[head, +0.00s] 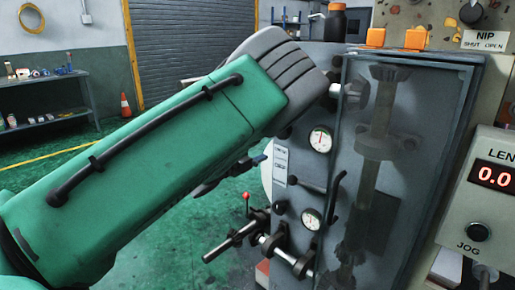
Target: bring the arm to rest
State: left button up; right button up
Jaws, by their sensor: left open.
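My left arm, a green link with a grey end, comes in from the left and reaches up across the middle of the head view. Part of my left gripper (232,172) shows as dark pieces below the arm, in front of the grey machine. The arm hides most of it. It is open, and I see nothing held in it. My right gripper is not in view.
The grey machine (300,170) with gauges, a glazed front (400,170) and protruding rollers (235,238) stands close at right. A control box (480,190) reads 0.0. Green floor between is open.

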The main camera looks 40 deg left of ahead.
pick_arm(q)
jog(key=shift+s+a+f, duration=0.1)
jog(key=shift+s, duration=0.85)
jog(key=s+d+f+n+g+y, duration=0.15)
jog(key=s+f+n+g, duration=0.35)
jog(key=f, duration=0.7)
jog(key=s+d+f+n+g+y, duration=0.1)
jog(key=s+f+n+g+y, duration=0.15)
jog(key=s+f+n, duration=0.65)
jog(key=s+d+f+n+g, duration=0.1)
jog(key=s+d+f+g, duration=0.2)
jog(key=s, duration=0.4)
jog(key=s+d+f+n+g+h, duration=0.1)
jog(key=s+d+f+n+g, duration=0.1)
jog(key=s+d+f+g, duration=0.2)
jog(key=s+d+f+n+g+h, duration=0.1)
jog(key=s+d+f, duration=0.5)
jog(key=s, duration=0.6)
jog(key=n+g, duration=0.1)
jog(key=g, duration=0.1)
jog(key=shift+s+d+f+g, duration=0.25)
jog(key=shift+d+f+g, duration=0.1)
jog(key=shift+f, duration=0.05)
jog(key=shift+w, duration=0.1)
